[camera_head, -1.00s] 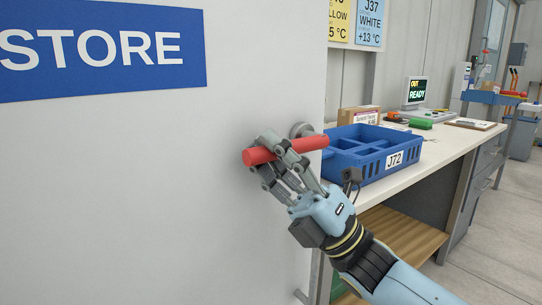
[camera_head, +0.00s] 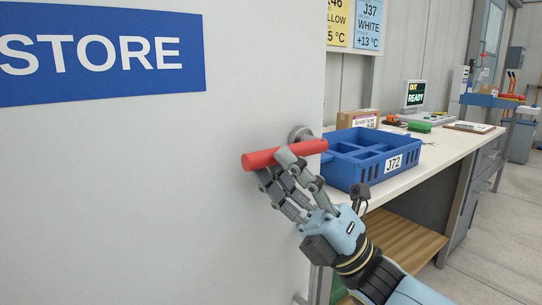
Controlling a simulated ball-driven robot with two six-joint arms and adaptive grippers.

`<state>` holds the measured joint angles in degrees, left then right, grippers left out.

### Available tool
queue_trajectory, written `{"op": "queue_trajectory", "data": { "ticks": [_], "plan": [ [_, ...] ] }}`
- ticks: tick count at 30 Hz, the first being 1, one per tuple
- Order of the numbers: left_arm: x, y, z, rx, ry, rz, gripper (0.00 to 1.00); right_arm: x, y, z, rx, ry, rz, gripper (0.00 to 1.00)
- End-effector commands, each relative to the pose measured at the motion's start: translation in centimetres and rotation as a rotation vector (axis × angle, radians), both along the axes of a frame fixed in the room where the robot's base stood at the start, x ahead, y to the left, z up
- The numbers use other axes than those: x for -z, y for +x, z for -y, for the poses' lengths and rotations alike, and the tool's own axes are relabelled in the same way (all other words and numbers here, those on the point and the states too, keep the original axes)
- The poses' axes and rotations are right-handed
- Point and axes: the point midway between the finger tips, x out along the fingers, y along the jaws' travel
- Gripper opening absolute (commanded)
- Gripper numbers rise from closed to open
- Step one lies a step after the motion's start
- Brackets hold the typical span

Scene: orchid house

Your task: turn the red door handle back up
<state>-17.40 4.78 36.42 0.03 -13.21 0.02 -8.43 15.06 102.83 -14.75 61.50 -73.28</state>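The red door handle (camera_head: 258,159) is a bar on a round grey mount on the pale door. It lies close to level, its left end slightly lower than the end at the mount. My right gripper (camera_head: 277,166) is at the handle from below and the right. Its fingers are spread. One fingertip overlaps the front of the bar near its middle, and another is just under its left part. I cannot tell whether they touch it. The fingers hide part of the bar's lower side. My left gripper is not in view.
A blue sign (camera_head: 100,52) reading STORE is on the door. A cardboard box (camera_head: 357,120) and a small screen (camera_head: 414,95) stand farther back.

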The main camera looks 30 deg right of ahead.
Motion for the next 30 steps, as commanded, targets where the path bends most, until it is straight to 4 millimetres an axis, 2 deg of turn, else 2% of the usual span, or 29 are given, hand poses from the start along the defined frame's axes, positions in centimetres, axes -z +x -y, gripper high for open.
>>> {"op": "queue_trajectory", "data": {
  "ticks": [6,12,18,30],
  "plan": [
    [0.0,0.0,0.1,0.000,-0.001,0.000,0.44,4.0,-2.3,2.3,0.000,-0.002,-0.005,0.30],
    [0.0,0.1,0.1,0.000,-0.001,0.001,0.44,6.4,-3.9,3.8,0.000,0.000,-0.001,0.30],
    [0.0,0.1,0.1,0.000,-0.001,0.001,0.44,7.2,-4.5,4.4,0.000,0.001,0.001,0.30],
    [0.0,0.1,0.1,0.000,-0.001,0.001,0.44,7.2,-4.4,4.4,0.000,0.001,0.001,0.30]
  ]
}}
